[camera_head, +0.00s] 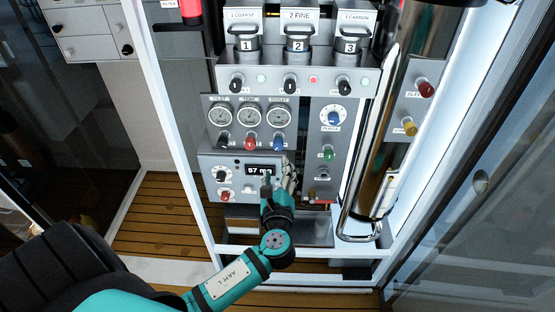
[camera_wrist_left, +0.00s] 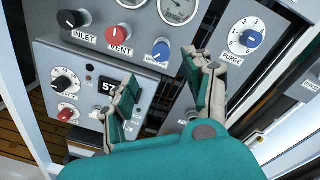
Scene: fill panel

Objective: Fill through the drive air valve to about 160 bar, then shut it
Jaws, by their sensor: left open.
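My left gripper (camera_head: 278,174) is open in front of the panel, just right of a digital display (camera_head: 260,170) whose visible digits start with 57. In the left wrist view the open fingers (camera_wrist_left: 158,80) point at the panel with nothing between them. A blue knob (camera_wrist_left: 161,50) is just beyond the fingertips, with its label too small to read; it also shows in the head view (camera_head: 278,143). Left of it are the red VENT knob (camera_wrist_left: 119,37) and black INLET knob (camera_wrist_left: 70,19). Three round gauges (camera_head: 249,117) sit above these knobs. No readable label names the drive air valve.
A blue PURGE dial (camera_head: 333,117) and a green knob (camera_head: 328,154) are on the panel to the right. A black knob (camera_head: 221,175) and a red knob (camera_head: 225,195) flank the display's left. A tall shiny cylinder (camera_head: 374,170) stands right.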

